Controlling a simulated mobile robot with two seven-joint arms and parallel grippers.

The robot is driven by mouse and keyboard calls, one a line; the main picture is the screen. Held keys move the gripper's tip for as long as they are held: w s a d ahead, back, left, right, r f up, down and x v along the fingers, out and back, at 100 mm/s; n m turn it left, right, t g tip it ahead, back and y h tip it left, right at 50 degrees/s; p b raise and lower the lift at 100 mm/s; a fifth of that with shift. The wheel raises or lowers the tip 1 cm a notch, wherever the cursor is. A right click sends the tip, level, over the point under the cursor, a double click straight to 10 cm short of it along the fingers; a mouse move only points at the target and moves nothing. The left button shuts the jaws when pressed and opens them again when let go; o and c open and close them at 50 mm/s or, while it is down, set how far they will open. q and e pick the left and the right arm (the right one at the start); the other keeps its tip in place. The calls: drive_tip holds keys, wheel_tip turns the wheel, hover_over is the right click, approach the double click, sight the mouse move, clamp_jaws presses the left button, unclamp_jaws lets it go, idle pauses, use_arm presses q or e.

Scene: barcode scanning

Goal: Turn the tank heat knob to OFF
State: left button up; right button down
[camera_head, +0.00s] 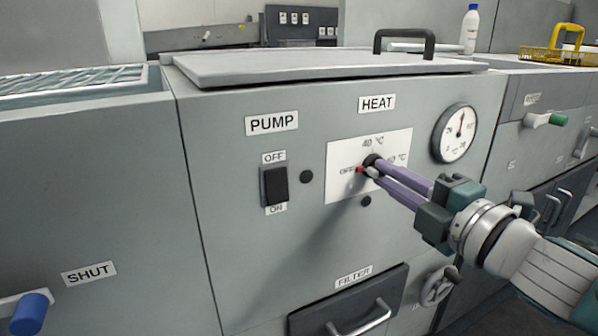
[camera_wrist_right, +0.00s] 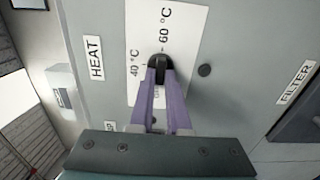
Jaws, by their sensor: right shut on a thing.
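The black heat knob (camera_head: 371,160) sits on a white dial plate (camera_head: 340,186) under the HEAT label (camera_head: 377,104). The plate is marked OFF at left, 40 °C at top and 60 °C at right. My right gripper (camera_head: 370,170) has its purple fingers shut on the knob. A small red tip shows at the knob's left, next to the OFF mark. In the right wrist view the knob (camera_wrist_right: 160,66) is between the fingertips, which partly hide it and the OFF mark. My left gripper is not in view.
A PUMP switch (camera_head: 274,186) is left of the dial. A round temperature gauge (camera_head: 454,133) is at upper right. A FILTER drawer (camera_head: 349,301) is below. A lid with a black handle (camera_head: 405,40) covers the tank top. A blue handle (camera_head: 29,313) is at lower left.

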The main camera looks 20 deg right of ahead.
drive_tip(key=c, duration=0.9)
unclamp_jaws()
drive_tip(key=s, duration=0.3)
drive_tip(key=s+p, duration=0.1)
drive_tip(key=s, duration=0.6)
drive_tip(key=shift+d+p, duration=0.35)
drive_tip(key=shift+d, duration=0.05)
